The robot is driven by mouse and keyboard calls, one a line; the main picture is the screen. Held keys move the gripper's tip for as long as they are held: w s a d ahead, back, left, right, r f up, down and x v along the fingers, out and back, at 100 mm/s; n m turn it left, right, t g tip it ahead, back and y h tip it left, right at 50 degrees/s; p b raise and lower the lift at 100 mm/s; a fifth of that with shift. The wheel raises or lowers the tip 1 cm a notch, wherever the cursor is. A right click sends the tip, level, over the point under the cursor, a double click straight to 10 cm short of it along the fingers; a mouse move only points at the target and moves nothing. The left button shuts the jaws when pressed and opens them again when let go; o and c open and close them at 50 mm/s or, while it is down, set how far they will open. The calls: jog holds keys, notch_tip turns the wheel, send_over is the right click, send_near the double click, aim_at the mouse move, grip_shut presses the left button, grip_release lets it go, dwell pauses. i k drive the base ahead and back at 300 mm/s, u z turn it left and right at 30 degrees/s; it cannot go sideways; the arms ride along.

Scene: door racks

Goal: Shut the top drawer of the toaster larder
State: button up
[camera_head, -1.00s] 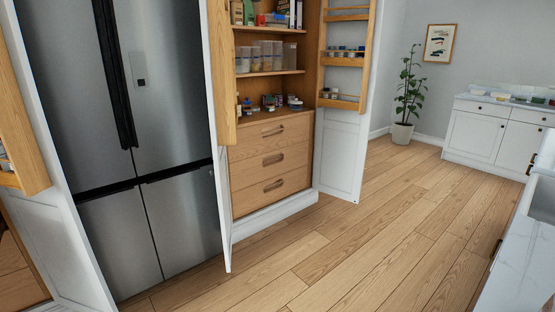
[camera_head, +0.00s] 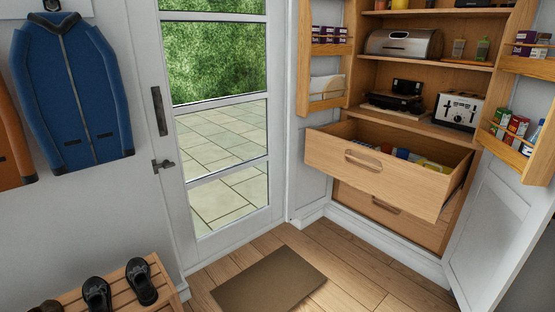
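The toaster larder (camera_head: 420,122) stands open at the right, with a silver toaster (camera_head: 458,110) on its lower shelf. Its top drawer (camera_head: 385,172) is pulled well out, with a slot handle (camera_head: 362,161) in its wooden front. Some packets and a yellow item show inside the drawer. The lower drawer (camera_head: 390,217) beneath it looks shut. My gripper is not in view.
The larder doors stand open on both sides, with door racks at left (camera_head: 328,55) and right (camera_head: 515,135). A glazed door (camera_head: 225,215) is at the left of the larder. A mat (camera_head: 268,281) lies on the floor. A shoe bench (camera_head: 125,292) and a blue jacket (camera_head: 72,95) are at left.

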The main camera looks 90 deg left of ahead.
aim_at(421, 192)
jog(key=u, duration=1.95)
jog(key=i, duration=0.45)
jog(key=z, duration=0.95)
jog(key=i, duration=1.45)
jog(key=u, duration=0.85)
jog(key=i, duration=0.7)
jog(key=u, duration=0.7)
